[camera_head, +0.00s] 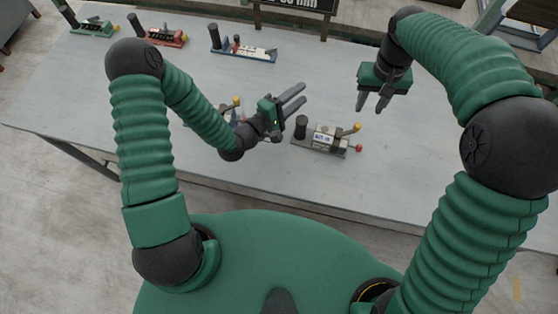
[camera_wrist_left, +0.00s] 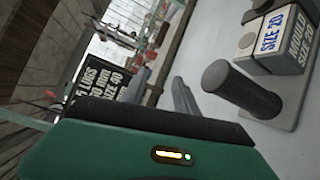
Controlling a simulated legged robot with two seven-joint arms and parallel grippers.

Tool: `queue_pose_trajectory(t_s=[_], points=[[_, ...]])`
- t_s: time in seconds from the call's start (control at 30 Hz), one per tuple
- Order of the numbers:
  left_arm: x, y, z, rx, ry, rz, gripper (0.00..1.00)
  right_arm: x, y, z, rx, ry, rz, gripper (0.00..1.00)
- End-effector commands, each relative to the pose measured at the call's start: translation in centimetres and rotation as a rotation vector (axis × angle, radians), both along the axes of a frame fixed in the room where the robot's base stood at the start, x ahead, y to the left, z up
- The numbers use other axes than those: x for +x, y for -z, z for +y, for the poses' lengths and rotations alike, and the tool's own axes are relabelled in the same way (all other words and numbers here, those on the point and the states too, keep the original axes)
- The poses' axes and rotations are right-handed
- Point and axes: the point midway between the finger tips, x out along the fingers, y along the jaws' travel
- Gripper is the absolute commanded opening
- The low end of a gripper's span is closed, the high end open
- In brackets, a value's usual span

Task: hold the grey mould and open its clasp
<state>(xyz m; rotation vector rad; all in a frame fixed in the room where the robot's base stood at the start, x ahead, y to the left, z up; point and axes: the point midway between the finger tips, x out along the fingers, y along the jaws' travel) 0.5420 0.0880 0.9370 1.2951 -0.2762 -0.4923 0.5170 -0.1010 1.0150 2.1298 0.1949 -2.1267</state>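The grey mould (camera_head: 333,140) lies on the table in front of me. It has a dark upright post (camera_head: 301,126) at its left end, a pale label on its block, and a yellow-knobbed lever (camera_head: 352,129) and red knob (camera_head: 359,148) at its right end. The left wrist view shows its dark post (camera_wrist_left: 240,88) and a block (camera_wrist_left: 270,42) labelled "SIZE 20". My left gripper (camera_head: 303,94) is open and empty, above and beyond the post. My right gripper (camera_head: 370,109) is open and empty, pointing down, above and beyond the mould's right end.
A blue mould (camera_head: 233,115) with a yellow knob is partly hidden behind my left arm. Green (camera_head: 92,28), red (camera_head: 165,37) and blue-based (camera_head: 243,52) moulds stand along the table's back left. A dark sign (camera_head: 298,4) stands behind. The table (camera_head: 430,165) is clear to the right.

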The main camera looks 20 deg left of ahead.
Motion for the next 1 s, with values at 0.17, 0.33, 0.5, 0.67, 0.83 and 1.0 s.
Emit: queue_pose_trajectory(t_s=[0.17,0.33,0.5,0.67,0.83,1.0], points=[[-5.0,-0.5,2.1,-0.741,-0.118,0.045,0.36,0.1,0.1,0.0,0.0,0.0,0.001,0.36],[-13.0,2.8,1.9,-1.178,-0.213,0.238,0.36,0.1,0.1,-0.1,0.001,0.0,0.0,0.36],[-17.8,5.9,0.4,-1.245,-0.275,0.396,0.36,0.1,0.1,-0.2,0.002,0.0,0.0,0.36],[-18.0,6.6,0.1,-1.24,-0.284,0.428,0.36,0.2,0.1,0.0,0.001,0.0,0.001,0.36],[-14.9,6.5,-0.7,-1.236,-0.276,0.425,0.36,0.2,0.1,0.0,0.0,0.0,0.001,0.36],[-10.9,6.4,-1.9,-1.232,-0.272,0.425,0.36,0.1,0.1,0.0,0.0,0.0,0.001,0.36]])
